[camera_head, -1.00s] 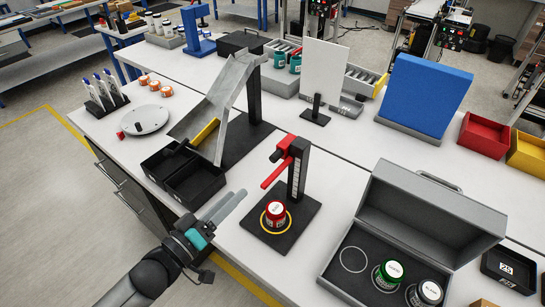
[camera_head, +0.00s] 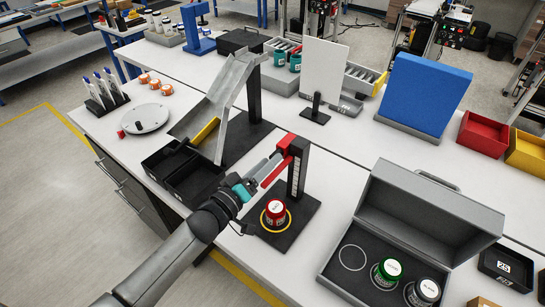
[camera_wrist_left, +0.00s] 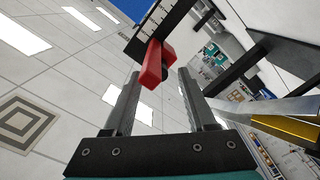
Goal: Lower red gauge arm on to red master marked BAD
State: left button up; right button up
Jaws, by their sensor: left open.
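The red gauge arm (camera_head: 285,148) is fixed to the black scaled post (camera_head: 298,168) of a gauge stand, raised well above the stand's base. The red master (camera_head: 275,212) stands upright on the black base (camera_head: 305,222) inside a yellow ring, below the arm. Its white top label is too small to read surely. My left gripper (camera_head: 272,166) is open at the gauge arm and covers part of it. In the left wrist view, the red arm (camera_wrist_left: 154,62) shows between and just beyond the two spread fingers (camera_wrist_left: 157,88). My right gripper is out of view.
An open grey case (camera_head: 430,212) holding green (camera_head: 388,272) and black-and-white (camera_head: 425,292) masters stands at right. A sloping metal chute (camera_head: 225,95) and black bins (camera_head: 185,170) lie to the left. Free table shows between stand and case.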

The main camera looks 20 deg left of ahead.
pick_arm(q)
jog(key=shift+x, duration=1.25)
grip_shut()
dwell(0.6)
